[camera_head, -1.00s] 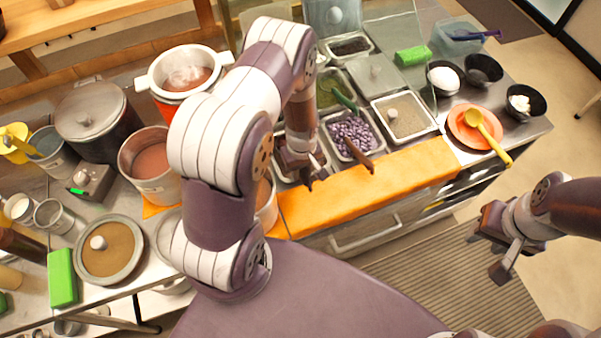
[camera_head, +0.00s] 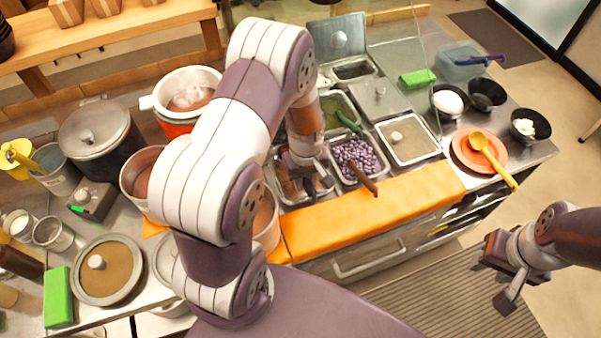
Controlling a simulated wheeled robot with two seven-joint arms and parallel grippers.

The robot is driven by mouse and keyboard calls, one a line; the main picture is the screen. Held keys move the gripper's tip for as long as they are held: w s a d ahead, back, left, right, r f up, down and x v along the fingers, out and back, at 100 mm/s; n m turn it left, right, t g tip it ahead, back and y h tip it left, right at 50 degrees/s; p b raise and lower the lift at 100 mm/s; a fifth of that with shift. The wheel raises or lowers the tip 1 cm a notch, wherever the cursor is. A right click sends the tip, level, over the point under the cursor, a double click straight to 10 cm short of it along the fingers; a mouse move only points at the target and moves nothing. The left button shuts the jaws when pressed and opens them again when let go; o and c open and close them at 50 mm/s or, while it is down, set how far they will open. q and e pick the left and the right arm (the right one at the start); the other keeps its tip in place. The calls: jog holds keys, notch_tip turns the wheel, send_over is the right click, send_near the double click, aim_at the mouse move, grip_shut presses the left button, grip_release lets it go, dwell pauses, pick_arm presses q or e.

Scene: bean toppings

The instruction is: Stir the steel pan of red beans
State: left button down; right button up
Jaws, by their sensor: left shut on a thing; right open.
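The steel pan of red beans (camera_head: 325,187) looks to be the front-row pan with reddish-brown contents. It is partly hidden by my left arm and gripper. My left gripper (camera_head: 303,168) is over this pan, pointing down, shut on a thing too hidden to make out. I cannot tell whether that thing touches the beans. My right gripper (camera_head: 498,275) is open and empty at the right, over the floor, away from the counter.
Next to it stands a pan of purple beans (camera_head: 358,163) with a brown handle (camera_head: 369,184) sticking out. Lidded pots (camera_head: 92,132) crowd the left; black bowls (camera_head: 487,95) and an orange plate (camera_head: 467,152) stand right.

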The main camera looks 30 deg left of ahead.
pick_arm(q)
jog(key=r+p, duration=0.1)
jog(key=h+p, duration=0.1)
jog(key=p, duration=0.1)
jog(key=shift+w+r+n+g, duration=0.3)
jog(key=shift+w+r+g, duration=0.05)
jog(key=shift+r+g, duration=0.05)
jog(key=shift+m+g+h, duration=0.4)
jog(key=shift+g+h, duration=0.2)
jog(key=f+b, duration=0.2)
jog(key=d+f+b, duration=0.1)
jog(key=f+b, duration=0.2)
jog(key=d+f+b, duration=0.1)
jog(key=f+b, duration=0.1)
jog(key=f, duration=0.1)
jog(key=shift+w+f+b, duration=0.2)
jog(key=shift+w+b, duration=0.15)
jog(key=shift+w, duration=0.05)
jog(key=shift+s+d+f, duration=0.15)
jog(key=shift+d+f, duration=0.05)
jog(key=shift+f, duration=0.15)
jog(key=shift+s+d+f+t+y, duration=0.2)
jog(key=shift+s+d+t+y, duration=0.05)
jog(key=shift+t+y, duration=0.25)
jog(key=shift+f, duration=0.1)
jog(key=shift+w+a, duration=0.1)
